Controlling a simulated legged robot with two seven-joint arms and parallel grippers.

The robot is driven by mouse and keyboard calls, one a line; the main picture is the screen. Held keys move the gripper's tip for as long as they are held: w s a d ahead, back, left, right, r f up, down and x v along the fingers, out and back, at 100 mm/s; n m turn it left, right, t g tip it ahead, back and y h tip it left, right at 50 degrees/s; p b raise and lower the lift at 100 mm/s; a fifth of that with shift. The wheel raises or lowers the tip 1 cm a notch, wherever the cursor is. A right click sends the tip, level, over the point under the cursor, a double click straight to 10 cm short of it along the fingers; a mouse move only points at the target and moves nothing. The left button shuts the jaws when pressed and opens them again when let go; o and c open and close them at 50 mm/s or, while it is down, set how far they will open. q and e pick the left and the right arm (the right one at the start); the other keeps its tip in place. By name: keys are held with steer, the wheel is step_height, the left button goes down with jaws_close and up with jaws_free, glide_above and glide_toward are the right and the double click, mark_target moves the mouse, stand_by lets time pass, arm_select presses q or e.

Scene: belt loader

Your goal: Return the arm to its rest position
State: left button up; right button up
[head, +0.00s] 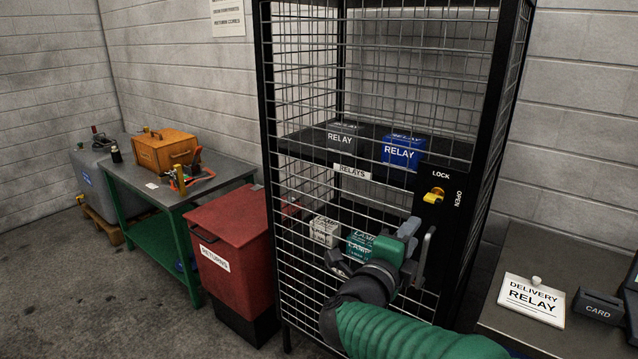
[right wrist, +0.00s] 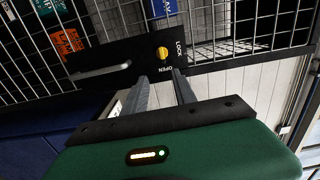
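My right arm (head: 400,332), with a green ribbed sleeve, comes in from the bottom of the head view. Its right gripper (head: 412,240) is in front of the cage's lock panel, below the yellow knob (head: 434,196) and beside the grey door handle (head: 427,256). In the right wrist view the right gripper (right wrist: 161,78) has two grey fingers apart, with nothing between them. The yellow knob (right wrist: 162,53) and handle (right wrist: 100,71) lie beyond the fingertips, apparently untouched. My left gripper is not in view.
The black mesh cage (head: 262,110) holds relay boxes, including a blue one (head: 402,151), and lamp boxes (head: 324,231) below. A red returns bin (head: 230,228) and green-legged workbench (head: 228,173) stand left. A grey counter (head: 545,258) with a delivery sign (head: 533,299) is close right.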

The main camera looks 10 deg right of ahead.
steer(key=w+a+f+n+t+y+p, duration=0.2)
steer(key=w+a+n+t+y+p, duration=0.25)
steer(key=n, duration=0.45)
steer(key=s+a+f+n+g+y+p, duration=0.4)
steer(key=s+a+f+n+g+y, duration=0.25)
steer(key=s+f+n+y, duration=0.35)
steer(key=s+f+n+g+p, duration=0.1)
steer(key=s+f+n+g, duration=0.2)
steer(key=s, duration=0.5)
steer(key=s+d+f+n+g+h+p, duration=0.1)
steer(key=s+f+n+g, duration=0.3)
steer(key=s+f+n, duration=0.1)
steer(key=s+f, duration=0.1)
steer(key=s, duration=0.1)
steer(key=shift+s+f, duration=0.3)
steer(key=shift+s, duration=0.05)
steer(key=shift+o, duration=0.4)
